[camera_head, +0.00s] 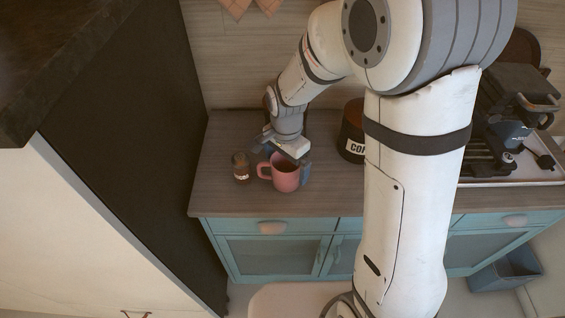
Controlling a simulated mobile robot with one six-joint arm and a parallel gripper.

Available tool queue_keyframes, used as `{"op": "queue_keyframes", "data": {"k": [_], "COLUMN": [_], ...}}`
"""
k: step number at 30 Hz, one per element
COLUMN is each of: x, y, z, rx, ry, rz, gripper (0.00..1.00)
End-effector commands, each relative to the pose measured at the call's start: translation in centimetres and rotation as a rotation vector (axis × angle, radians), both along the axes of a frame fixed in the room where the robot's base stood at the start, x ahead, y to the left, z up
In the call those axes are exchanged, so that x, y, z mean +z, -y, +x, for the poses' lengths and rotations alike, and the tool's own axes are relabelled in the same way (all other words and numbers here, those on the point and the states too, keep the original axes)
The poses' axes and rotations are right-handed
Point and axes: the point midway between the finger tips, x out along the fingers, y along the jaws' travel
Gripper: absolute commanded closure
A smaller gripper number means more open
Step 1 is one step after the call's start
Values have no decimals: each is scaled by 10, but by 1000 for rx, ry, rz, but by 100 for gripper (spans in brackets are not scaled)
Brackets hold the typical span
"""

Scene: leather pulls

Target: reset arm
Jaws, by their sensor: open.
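My arm (418,190) rises in front of the counter and bends back down to the left. My gripper (290,160) points down over the counter, right by a pink mug (285,176). The gripper is open, and part of it is hidden behind the mug. The mug stands upright on the counter with its handle to the left. I cannot tell whether a finger touches it.
A small brown jar (241,167) stands left of the mug. A dark coffee canister (352,130) is to the right, partly behind my arm. A coffee machine (510,115) is at the right. A tall dark cabinet side (130,150) bounds the left. The counter's front left (215,200) is clear.

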Motion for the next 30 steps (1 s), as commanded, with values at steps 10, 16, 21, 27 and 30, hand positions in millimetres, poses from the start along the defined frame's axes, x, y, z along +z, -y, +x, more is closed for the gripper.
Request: {"op": "queue_keyframes", "data": {"k": [10, 16, 21, 27, 30], "x": [57, 72, 77, 108, 126], "y": [0, 0, 5, 45, 74], "z": [1, 1, -2, -27, -51], "rx": [0, 0, 14, 176, 308], "ry": [6, 3, 8, 71, 121], "rz": [2, 1, 3, 13, 5], "gripper": [0, 0, 0, 0, 0]}}
